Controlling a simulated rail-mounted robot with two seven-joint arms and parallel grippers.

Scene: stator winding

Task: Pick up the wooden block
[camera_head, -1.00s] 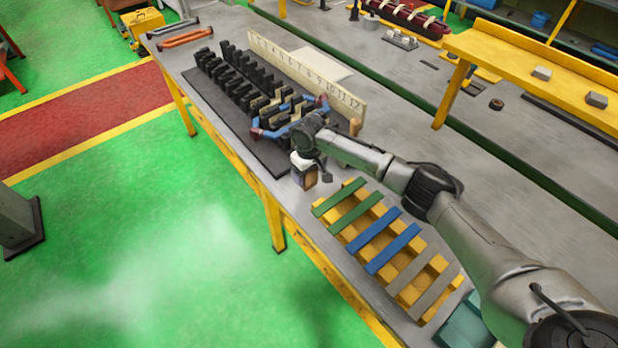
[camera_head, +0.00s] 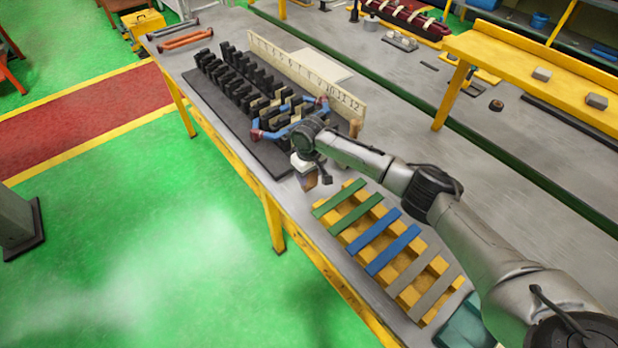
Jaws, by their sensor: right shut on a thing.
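My right gripper (camera_head: 307,168) points down at the front edge of the workbench, just right of the black slotted rack. It is shut on the wooden block (camera_head: 310,182), a small brown piece whose lower part shows below the jaws. The gripper hides much of the block, and I cannot tell whether it is clear of the bench top. My left gripper is out of view.
The black slotted rack (camera_head: 207,92) with blue-and-red coils (camera_head: 266,133) lies left of the gripper. A numbered white board (camera_head: 300,70) stands behind it. A yellow rack with green, blue and grey strips (camera_head: 352,232) lies to the right. Bare bench shows behind.

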